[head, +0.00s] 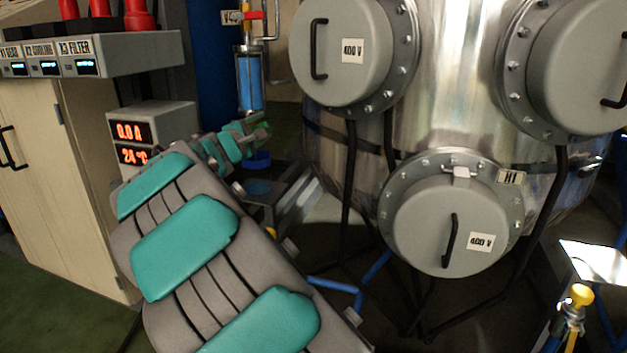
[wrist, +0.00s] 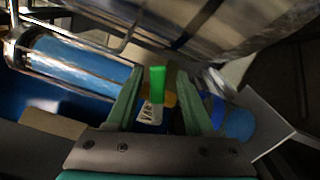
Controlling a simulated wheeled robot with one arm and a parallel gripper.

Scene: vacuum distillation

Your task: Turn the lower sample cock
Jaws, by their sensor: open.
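A green handle (wrist: 157,85), which looks like that of the lower sample cock, shows in the middle of the wrist view. An orange-yellow part and a small white tag (wrist: 150,113) sit just behind it. My gripper (wrist: 155,88) is open, with one teal finger on each side of the handle and a visible gap to both. I cannot tell how deep the handle lies between the fingers. In the head view my gripper (head: 254,134) is just below the blue-filled sight glass (head: 249,80). There it hides the lower cock.
The sight glass also lies left of the fingers in the wrist view (wrist: 80,65). A red and yellow valve (head: 250,15) tops it. The steel vessel (head: 450,80) with flanged covers stands right. A cabinet (head: 60,170) and display box (head: 150,137) stand left. A yellow-knobbed valve (head: 581,296) is lower right.

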